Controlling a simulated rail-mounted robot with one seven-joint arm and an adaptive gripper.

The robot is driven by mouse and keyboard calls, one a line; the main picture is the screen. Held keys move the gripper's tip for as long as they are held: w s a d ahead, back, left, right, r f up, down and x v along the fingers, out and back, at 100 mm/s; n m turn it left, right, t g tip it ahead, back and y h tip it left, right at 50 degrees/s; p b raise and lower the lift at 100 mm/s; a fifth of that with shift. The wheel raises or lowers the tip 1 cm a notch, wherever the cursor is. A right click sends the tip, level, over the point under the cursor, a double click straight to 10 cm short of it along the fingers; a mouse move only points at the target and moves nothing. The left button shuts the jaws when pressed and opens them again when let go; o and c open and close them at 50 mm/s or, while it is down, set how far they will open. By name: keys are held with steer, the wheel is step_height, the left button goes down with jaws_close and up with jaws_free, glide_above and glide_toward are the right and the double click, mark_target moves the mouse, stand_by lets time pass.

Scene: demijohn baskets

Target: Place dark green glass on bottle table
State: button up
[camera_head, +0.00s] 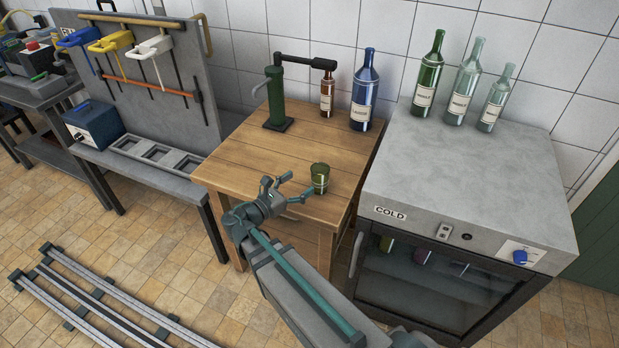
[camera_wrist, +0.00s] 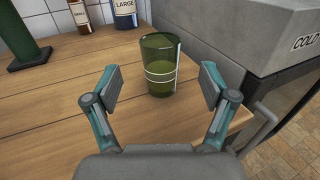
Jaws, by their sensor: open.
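The dark green glass (camera_head: 320,178) stands upright on the wooden table (camera_head: 235,160), near its right front part. In the wrist view the glass (camera_wrist: 159,70) is ahead of my gripper (camera_wrist: 160,88), roughly between the lines of its two fingers. My gripper (camera_head: 291,187) is open and empty at the left of the glass in the head view. A brown bottle (camera_head: 327,95) and a blue bottle (camera_head: 364,95) stand at the back of the same table. I cannot tell whether a finger touches the glass.
A green hand-pump device (camera_head: 275,100) stands at the table's back left. The grey cooler (camera_head: 460,190) marked COLD adjoins on the right, with a green bottle (camera_head: 428,75) and two pale bottles on top. A tool bench (camera_head: 150,165) is at left.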

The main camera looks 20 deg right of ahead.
steer(key=shift+v, duration=1.35)
